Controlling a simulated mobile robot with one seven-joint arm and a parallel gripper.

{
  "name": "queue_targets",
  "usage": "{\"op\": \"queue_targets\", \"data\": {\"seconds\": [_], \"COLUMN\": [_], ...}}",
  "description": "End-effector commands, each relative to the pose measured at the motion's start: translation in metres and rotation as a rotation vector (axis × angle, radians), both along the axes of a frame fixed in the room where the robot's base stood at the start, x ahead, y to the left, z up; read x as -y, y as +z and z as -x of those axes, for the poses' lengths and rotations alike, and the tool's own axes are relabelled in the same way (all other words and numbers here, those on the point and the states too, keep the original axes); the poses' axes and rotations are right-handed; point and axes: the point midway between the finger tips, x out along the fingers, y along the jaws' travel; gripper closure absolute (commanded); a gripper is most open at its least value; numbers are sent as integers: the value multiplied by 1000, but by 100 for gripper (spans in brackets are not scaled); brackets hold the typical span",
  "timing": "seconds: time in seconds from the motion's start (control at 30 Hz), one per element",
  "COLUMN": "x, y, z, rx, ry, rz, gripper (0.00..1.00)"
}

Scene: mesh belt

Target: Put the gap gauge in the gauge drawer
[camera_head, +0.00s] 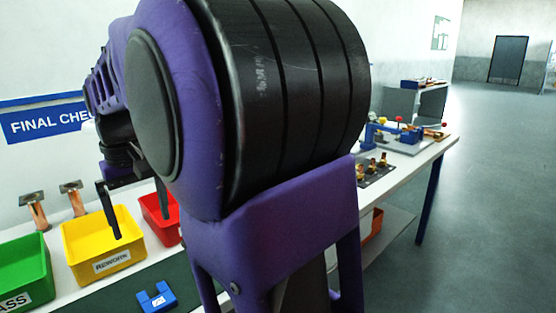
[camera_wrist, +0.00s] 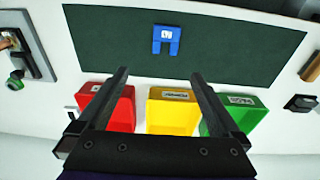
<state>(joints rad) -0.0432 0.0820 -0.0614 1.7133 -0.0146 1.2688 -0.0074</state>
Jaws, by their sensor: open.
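The gap gauge looks to be the small blue U-shaped block (camera_head: 157,298) with a white label, lying on the dark green mat (camera_head: 190,290) in front of the bins. It also shows in the wrist view (camera_wrist: 167,39), flat near the mat's far edge, with its two prongs pointing toward my gripper. My gripper (camera_wrist: 159,73) is open and empty, its fingers spread above the bins and the near edge of the mat. The fingers are apart from the gauge. In the head view my gripper (camera_head: 141,226) hangs over the yellow and red bins. I cannot make out the gauge drawer in either view.
A green bin (camera_head: 25,268), a yellow REWORK bin (camera_head: 102,245) and a red bin (camera_head: 160,220) stand in a row. Copper-coloured parts (camera_head: 72,198) stand behind them. Fixtures (camera_head: 400,135) sit farther along the bench. The mat around the gauge is clear. My arm hides the bench's middle.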

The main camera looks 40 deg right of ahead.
Motion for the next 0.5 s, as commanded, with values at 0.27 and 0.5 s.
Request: {"op": "queue_targets", "data": {"seconds": [0.27, 0.5], "x": [-9, -9], "y": [-61, -114], "z": [6, 4], "rx": [-84, -82], "ry": [6, 7], "rz": [-22, -21], "gripper": [0, 0]}}
